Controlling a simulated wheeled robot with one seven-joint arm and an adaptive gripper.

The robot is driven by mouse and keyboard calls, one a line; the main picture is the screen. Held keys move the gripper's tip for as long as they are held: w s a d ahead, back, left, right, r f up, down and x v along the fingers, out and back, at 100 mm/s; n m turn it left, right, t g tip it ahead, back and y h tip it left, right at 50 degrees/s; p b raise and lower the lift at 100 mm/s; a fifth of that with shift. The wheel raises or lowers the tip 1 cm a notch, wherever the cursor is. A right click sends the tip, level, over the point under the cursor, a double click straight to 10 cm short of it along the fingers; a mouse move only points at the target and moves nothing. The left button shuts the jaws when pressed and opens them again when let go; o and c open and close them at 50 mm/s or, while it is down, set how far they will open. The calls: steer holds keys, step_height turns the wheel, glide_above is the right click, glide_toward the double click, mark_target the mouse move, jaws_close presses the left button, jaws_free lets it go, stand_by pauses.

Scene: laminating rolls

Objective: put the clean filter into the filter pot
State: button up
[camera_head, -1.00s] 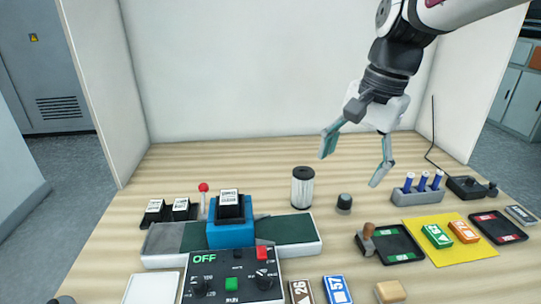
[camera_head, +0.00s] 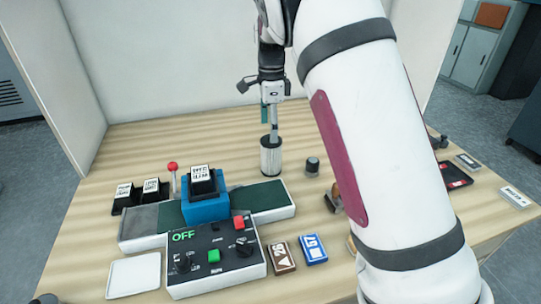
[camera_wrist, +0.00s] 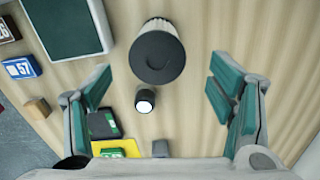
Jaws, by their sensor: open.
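A pale pleated cylinder with a dark end cap (camera_head: 271,160) stands upright on the table, right of the blue press; it looks like the filter. I cannot tell whether it is the clean one. My gripper (camera_head: 269,122) points down above it, one finger overlapping its top in the head view. In the wrist view the cylinder (camera_wrist: 158,52) lies ahead, between the lines of the open, empty fingers; contact cannot be told. A small dark round piece (camera_head: 312,166) stands to its right and also shows in the wrist view (camera_wrist: 145,101). I cannot identify the filter pot for sure.
The blue press (camera_head: 205,208) sits on a belt unit behind a control panel (camera_head: 215,255) reading OFF. Dark stamp-like blocks (camera_head: 151,190) stand left. Two cards (camera_head: 313,249) lie in front. My arm hides much of the right side. The table behind the cylinder is clear.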

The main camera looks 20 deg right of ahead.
mark_target(271, 154)
step_height(271, 154, down, 10)
steer(key=shift+s+p, duration=0.15)
steer(key=shift+p, duration=0.45)
steer(key=c, duration=1.3)
steer(key=shift+r, duration=0.15)
steer(key=shift+c, duration=0.3)
